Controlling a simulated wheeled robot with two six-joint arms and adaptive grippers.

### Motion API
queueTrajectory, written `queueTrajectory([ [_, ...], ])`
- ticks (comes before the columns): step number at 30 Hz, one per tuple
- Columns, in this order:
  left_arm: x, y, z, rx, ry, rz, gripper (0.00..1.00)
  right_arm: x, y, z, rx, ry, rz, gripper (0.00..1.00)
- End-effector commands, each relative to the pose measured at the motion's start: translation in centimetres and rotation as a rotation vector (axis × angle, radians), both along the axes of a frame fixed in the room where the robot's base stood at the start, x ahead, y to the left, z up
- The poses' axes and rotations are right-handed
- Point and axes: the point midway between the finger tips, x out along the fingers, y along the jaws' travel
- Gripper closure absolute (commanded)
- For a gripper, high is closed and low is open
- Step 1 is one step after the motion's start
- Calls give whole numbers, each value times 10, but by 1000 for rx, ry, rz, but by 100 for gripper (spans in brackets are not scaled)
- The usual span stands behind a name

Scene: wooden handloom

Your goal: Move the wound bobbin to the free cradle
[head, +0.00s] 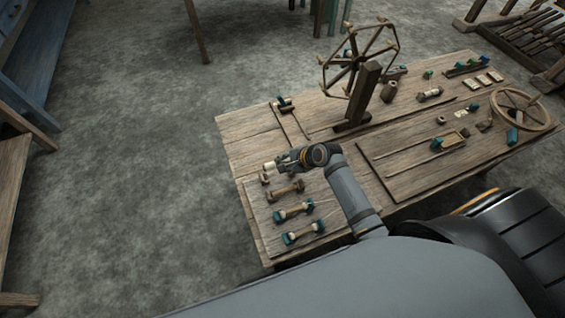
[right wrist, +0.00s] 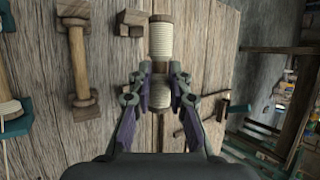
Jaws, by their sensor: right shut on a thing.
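The wound bobbin, with cream thread, shows at the tip of my right gripper in the head view (head: 269,165) and between and beyond the fingers in the right wrist view (right wrist: 160,40). My right gripper (head: 280,163) is shut on it, over the far left part of the table; its fingers (right wrist: 159,92) press on the bobbin's sides. A wooden cradle block (right wrist: 128,22) shows just left of the bobbin, and a block also shows in the head view (head: 265,178). Whether the bobbin touches the cradle cannot be told. My left gripper is not in view.
A bare-looking wooden spindle on blocks (head: 285,190) lies nearby, and two teal-ended bobbins (head: 294,210) (head: 303,233) lie nearer me on the board. A wooden reel (head: 358,62) stands on the table (head: 245,135) behind. A spoked wheel (head: 522,110) is at the right.

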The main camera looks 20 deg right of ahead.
Motion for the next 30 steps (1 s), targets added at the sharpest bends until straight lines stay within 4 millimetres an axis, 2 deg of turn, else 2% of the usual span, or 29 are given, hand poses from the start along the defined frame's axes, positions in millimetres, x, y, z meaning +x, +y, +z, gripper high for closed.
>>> queueTrajectory([
  [1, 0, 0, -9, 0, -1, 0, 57, 0, 0, -7, -1, 0, 1, 98],
  [12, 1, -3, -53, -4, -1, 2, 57, 0, 0, -39, -2, 0, 1, 98],
  [14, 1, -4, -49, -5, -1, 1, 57, -1, 0, -43, -1, 4, 1, 98],
  [21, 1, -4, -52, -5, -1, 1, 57, 0, 0, -64, -1, 1, 1, 98],
  [29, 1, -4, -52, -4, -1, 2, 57, 0, 0, -65, -1, 0, 2, 98],
  [30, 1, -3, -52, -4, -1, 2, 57, 0, 0, -65, -1, 0, 2, 79],
])
